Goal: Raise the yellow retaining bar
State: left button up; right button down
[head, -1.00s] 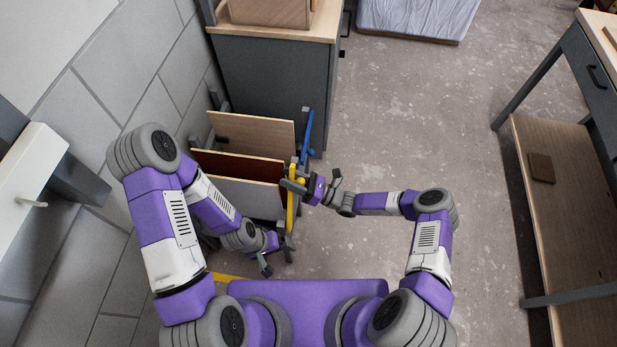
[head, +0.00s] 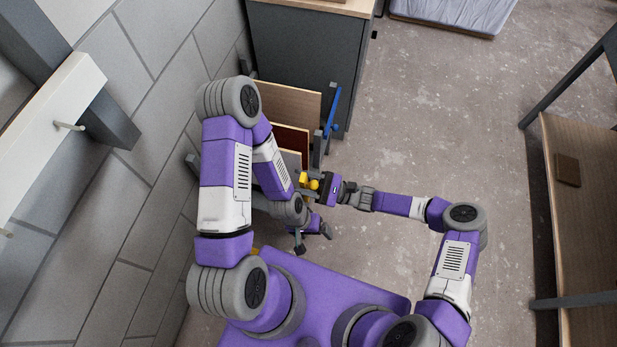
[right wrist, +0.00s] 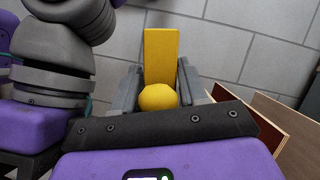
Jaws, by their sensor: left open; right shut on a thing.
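The yellow retaining bar (right wrist: 161,55) runs up the picture in the right wrist view, with its round yellow knob (right wrist: 158,97) in front. My right gripper (right wrist: 160,92) is shut on this knob, one grey finger on each side. In the head view the knob (head: 313,184) and a short piece of yellow bar show at my right gripper (head: 311,182), at the front of the panel rack. The rest of the bar is hidden there. My left gripper (head: 313,236) is open and empty, below the right one in the head view.
The rack holds a light panel (head: 290,103) and a dark red panel (head: 291,139). A blue bar (head: 332,110) stands at its far end, near a grey cabinet (head: 305,55). A block wall is on the left. The floor to the right is clear up to a wooden bench (head: 575,220).

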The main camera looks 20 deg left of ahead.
jog(key=shift+s+f, duration=0.15)
jog(key=shift+s, duration=0.05)
dwell(0.3)
jog(key=c, duration=0.8)
grip_release()
jog(key=shift+c, duration=0.2)
jog(key=v, duration=0.7)
jog(key=shift+d, duration=0.3)
jog(key=shift+w, duration=0.1)
